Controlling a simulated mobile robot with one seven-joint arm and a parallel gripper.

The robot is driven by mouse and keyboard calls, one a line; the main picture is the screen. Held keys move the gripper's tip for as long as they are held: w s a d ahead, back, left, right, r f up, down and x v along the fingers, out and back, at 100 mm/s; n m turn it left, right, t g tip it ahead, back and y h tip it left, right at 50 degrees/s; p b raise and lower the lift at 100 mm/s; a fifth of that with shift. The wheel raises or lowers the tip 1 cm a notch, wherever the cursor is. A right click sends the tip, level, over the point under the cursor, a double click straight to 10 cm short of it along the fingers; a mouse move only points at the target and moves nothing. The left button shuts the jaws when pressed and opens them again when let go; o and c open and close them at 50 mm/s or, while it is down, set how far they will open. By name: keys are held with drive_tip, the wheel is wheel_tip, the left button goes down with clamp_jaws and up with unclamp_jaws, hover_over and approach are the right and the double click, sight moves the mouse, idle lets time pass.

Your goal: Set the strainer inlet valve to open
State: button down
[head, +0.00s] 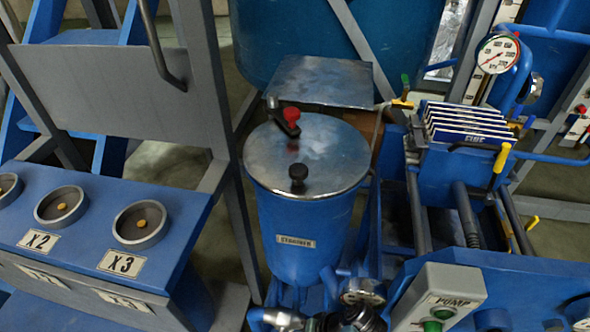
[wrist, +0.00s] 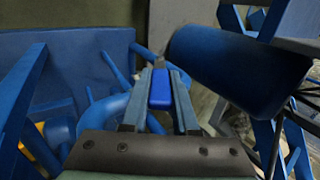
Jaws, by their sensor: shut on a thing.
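The strainer (head: 305,220) is a blue vessel with a round metal lid (head: 325,155) and a "STRAINER" label (head: 296,241) in the head view. My gripper (wrist: 160,88) shows in the wrist view, its two fingers closed on either side of a bright blue handle (wrist: 160,92). No label is readable on this handle, so I cannot tell from the pictures which valve it belongs to. A large blue cylinder (wrist: 235,70) is to the right of the fingers. My gripper is not clearly seen in the head view.
A gauge (head: 497,53) and a stack of white-edged plates (head: 468,124) stand at the right. A grey PUMP box (head: 437,300) is at the lower right. A blue panel with round sockets (head: 142,223) is at the left. Blue pipes (wrist: 105,112) crowd the fingers.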

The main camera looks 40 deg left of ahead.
drive_tip(key=c, duration=0.7)
unclamp_jaws()
